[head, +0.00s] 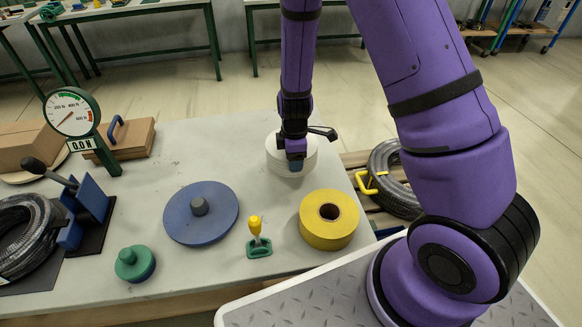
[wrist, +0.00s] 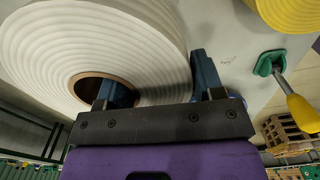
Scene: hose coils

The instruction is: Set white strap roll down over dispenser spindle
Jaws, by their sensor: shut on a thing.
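The white strap roll (head: 279,158) is near the table's far right edge in the head view. It fills the upper left of the wrist view (wrist: 95,40), with its brown core hole facing the camera. My gripper (head: 296,162) is shut on the roll's wall, one finger in the core and the other against its outer side, as the wrist view shows (wrist: 160,85). I cannot tell if the roll touches the table. The dispenser is a round blue plate (head: 180,220) with a short grey spindle (head: 199,205), bare, left of and nearer than the roll.
A yellow roll (head: 340,228) lies right of the plate. A yellow-handled tool on a green base (head: 257,238) stands between them. A green knob piece (head: 134,263) is at the front left. A dial gauge (head: 73,113) stands at the left. The table between roll and plate is clear.

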